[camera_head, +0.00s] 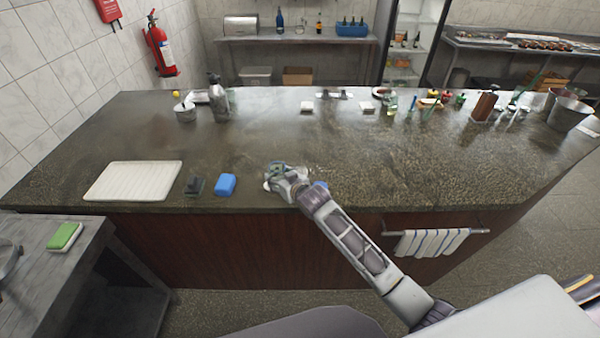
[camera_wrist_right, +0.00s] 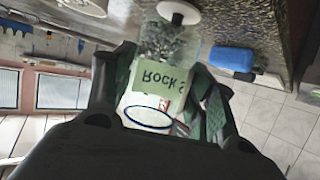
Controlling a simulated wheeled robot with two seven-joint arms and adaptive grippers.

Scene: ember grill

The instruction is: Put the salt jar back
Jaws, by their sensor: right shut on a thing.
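My right gripper (camera_head: 283,178) is over the front edge of the dark stone counter (camera_head: 330,140) in the head view. In the right wrist view its fingers (camera_wrist_right: 160,95) are shut around the salt jar (camera_wrist_right: 155,83), a clear jar with a green label on which "Rock" can be read upside down. Grey grains show inside the glass. In the head view the jar is mostly hidden by the gripper, and I cannot tell whether it touches the counter. My left gripper is not in view.
Left of the gripper lie a blue block (camera_head: 225,184), a small dark item (camera_head: 195,186) and a white ribbed board (camera_head: 132,181). A grey bottle (camera_head: 217,98) and a metal pot (camera_head: 185,112) stand at the back left. Several bottles and containers crowd the back right. The counter's middle is clear.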

